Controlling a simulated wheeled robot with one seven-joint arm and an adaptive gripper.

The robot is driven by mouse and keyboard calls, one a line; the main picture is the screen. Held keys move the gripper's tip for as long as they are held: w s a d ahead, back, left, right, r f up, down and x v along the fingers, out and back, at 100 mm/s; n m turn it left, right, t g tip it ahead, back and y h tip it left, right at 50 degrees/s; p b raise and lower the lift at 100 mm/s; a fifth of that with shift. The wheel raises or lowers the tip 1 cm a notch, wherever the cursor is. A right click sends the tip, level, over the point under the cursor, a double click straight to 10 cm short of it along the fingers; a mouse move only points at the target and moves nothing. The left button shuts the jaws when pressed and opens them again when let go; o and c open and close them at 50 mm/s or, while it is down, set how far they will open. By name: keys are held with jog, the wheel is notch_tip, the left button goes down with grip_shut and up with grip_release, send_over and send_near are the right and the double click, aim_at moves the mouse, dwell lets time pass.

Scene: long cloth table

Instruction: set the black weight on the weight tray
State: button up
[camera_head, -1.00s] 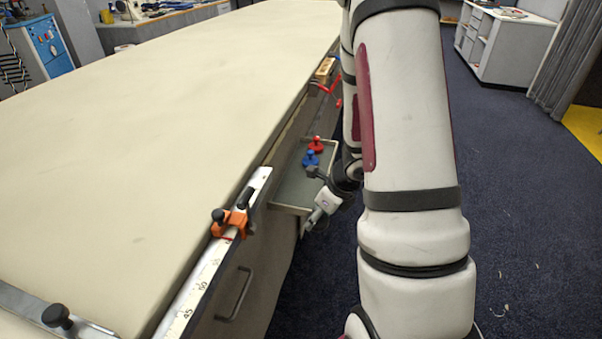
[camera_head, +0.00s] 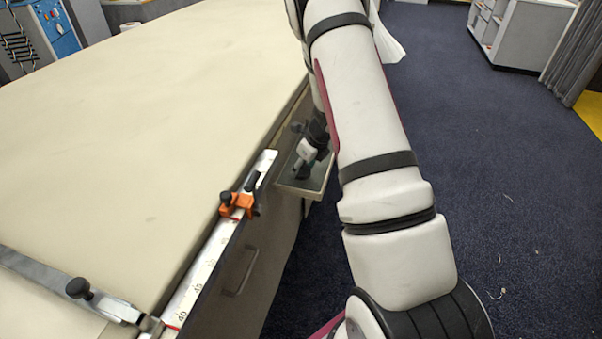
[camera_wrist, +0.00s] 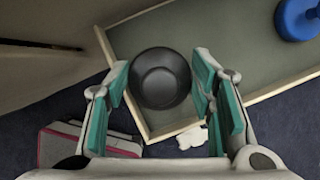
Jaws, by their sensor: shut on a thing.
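The black weight (camera_wrist: 160,72) is round and dark, seen from above in the wrist view. My gripper (camera_wrist: 160,84) has its green-padded fingers on either side of it and is shut on it. The weight is over the corner of the weight tray (camera_wrist: 219,112), which has a grey-green floor and a pale rim. I cannot tell whether it touches the floor. In the head view my gripper (camera_head: 304,160) is over the tray (camera_head: 299,190), beside the table. A blue weight (camera_wrist: 297,20) stands on the tray, at the upper right of the wrist view.
The long cloth table (camera_head: 130,140) fills the left. A scale rail with an orange clamp (camera_head: 238,203) runs along its near edge. A drawer handle (camera_head: 240,272) is below. A grey case with red trim (camera_wrist: 75,140) lies under the tray. Open carpet is at right.

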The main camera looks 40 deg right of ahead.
aim_at(303, 169)
jog(key=shift+w, duration=0.45)
jog(key=shift+s+f, duration=0.1)
jog(key=shift+f, duration=1.65)
jog(key=shift+f+b, duration=0.1)
jog(key=shift+b, duration=0.2)
jog(key=o, duration=1.3)
